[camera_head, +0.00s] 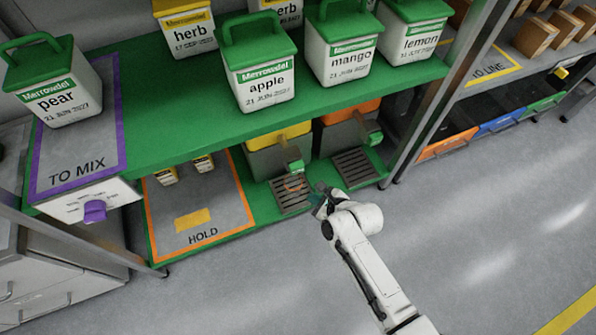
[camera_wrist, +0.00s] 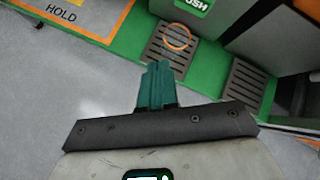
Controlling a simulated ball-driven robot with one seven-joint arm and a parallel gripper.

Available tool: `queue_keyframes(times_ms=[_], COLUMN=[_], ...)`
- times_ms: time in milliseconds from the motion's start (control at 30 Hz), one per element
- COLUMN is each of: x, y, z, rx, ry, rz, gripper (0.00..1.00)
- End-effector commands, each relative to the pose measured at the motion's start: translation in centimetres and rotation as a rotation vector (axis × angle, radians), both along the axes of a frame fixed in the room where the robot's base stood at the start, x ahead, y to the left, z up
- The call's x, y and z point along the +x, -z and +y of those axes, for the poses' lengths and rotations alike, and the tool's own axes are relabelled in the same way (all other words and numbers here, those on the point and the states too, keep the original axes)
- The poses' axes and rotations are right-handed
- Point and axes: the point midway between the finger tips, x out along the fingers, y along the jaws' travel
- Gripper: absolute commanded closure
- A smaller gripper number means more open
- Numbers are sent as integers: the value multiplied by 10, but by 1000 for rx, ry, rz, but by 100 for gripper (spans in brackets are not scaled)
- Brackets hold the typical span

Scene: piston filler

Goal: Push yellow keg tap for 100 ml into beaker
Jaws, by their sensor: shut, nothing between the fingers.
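The yellow keg (camera_head: 262,160) stands on the lower green shelf, with its green tap (camera_head: 294,165) facing out. In the wrist view the green tap face (camera_wrist: 193,5), with part of the word PUSH, shows at the top edge. Below it is a grey slotted drip tray (camera_head: 291,197) with an orange ring (camera_wrist: 176,37) over it. I cannot make out a beaker clearly; the ring may be a mark or a rim. My gripper (camera_head: 319,200) has teal fingertips (camera_wrist: 157,75) together and empty, in front of the shelf edge, apart from the tap.
An orange keg (camera_head: 343,135) with a green tap and its own drip tray (camera_head: 356,166) stands to the right. The orange-bordered HOLD mat (camera_head: 215,205) lies left. Tubs, including apple (camera_head: 260,75), stand on the upper shelf (camera_head: 180,105). Floor in front is clear.

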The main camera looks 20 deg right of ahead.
Motion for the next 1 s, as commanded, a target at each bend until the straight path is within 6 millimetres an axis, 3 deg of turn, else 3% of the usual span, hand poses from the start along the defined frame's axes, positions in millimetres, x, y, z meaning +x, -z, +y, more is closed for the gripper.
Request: queue_keyframes(times_ms=[300, 500, 1000], x=[44, 62, 70], y=[4, 1, 0], z=[0, 0, 0], rx=[-1, 0, -1], ry=[0, 0, 0], rz=[-3, -1, 1], gripper=[100, 100, 100])
